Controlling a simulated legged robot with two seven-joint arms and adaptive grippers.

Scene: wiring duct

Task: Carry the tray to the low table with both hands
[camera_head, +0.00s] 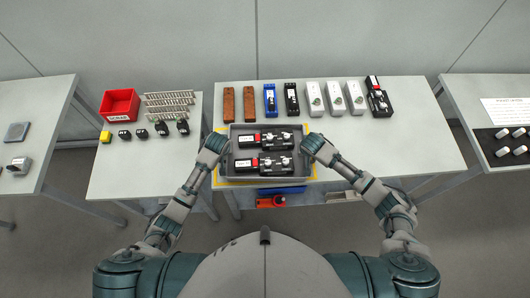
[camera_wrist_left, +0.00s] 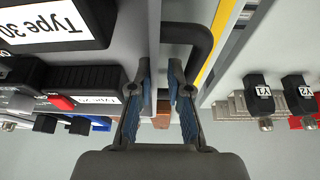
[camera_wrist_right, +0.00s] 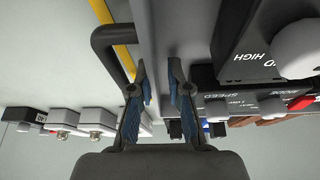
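The grey tray (camera_head: 265,180) sits at the front edge of the middle table, over a yellow-edged area. It holds two black devices (camera_head: 277,139) with red and white parts. My left gripper (camera_head: 217,146) is at the tray's left side and my right gripper (camera_head: 313,145) at its right side. In the left wrist view a dark handle (camera_wrist_left: 205,45) passes behind a fingertip of my left gripper (camera_wrist_left: 164,88). The right wrist view shows the same for the other handle (camera_wrist_right: 105,45) and my right gripper (camera_wrist_right: 158,88). Both grippers' fingers are apart, with a visible gap; any contact is hidden.
Several parts stand along the back of the middle table (camera_head: 420,140). The left table (camera_head: 135,175) holds a red bin (camera_head: 119,105), rails and small parts. Other tables stand far left (camera_head: 45,115) and far right (camera_head: 490,85). I cannot tell which is the low table.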

